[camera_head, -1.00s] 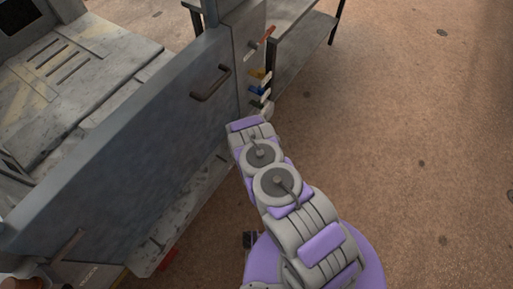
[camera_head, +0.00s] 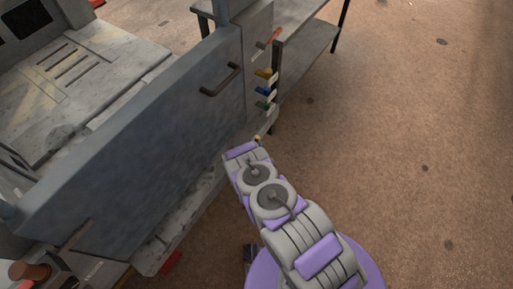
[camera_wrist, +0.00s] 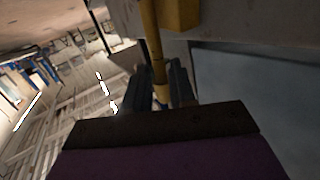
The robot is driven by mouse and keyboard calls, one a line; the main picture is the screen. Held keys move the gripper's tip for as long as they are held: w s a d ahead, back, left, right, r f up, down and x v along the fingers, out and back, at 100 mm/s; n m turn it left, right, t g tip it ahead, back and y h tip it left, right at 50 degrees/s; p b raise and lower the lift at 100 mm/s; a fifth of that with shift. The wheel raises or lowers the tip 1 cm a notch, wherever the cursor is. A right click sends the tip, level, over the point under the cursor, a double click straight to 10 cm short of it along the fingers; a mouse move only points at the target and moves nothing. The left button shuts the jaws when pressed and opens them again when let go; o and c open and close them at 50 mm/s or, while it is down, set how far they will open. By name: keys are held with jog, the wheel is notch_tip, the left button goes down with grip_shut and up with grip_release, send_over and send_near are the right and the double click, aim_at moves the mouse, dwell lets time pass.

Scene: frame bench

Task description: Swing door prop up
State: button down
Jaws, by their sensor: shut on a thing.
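A grey-blue door panel (camera_head: 140,135) stands on edge across the left of the head view, with a dark handle (camera_head: 220,80) near its upper right. In the wrist view my gripper (camera_wrist: 159,72) has its two dark fingers closed on either side of a thin yellow bar (camera_wrist: 152,38), possibly the door prop. The bar runs up out of the picture, beside a yellow block (camera_wrist: 181,14). A grey panel (camera_wrist: 250,85) is right of the fingers. In the head view my arm hides most of the grip; a small yellow bit shows at its tip.
Orange (camera_head: 268,38), yellow (camera_head: 266,73) and blue (camera_head: 265,91) levers stick out from the post right of the door. A dark-legged table (camera_head: 305,50) stands behind. Pale slotted machine surfaces (camera_head: 85,75) lie left. The brown floor (camera_head: 410,150) at right is clear.

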jog(key=shift+s+f, duration=0.2)
jog(key=shift+f, duration=0.05)
jog(key=c, duration=1.2)
grip_release()
jog(key=shift+a, duration=0.1)
jog(key=shift+c, duration=0.2)
jog(key=shift+o, duration=0.6)
jog(key=shift+w+r, duration=0.1)
jog(key=s+r, duration=0.2)
jog(key=s, duration=1.5)
jog(key=shift+a+r, duration=0.15)
jog(key=shift+a, duration=0.2)
jog(key=shift+s, duration=0.1)
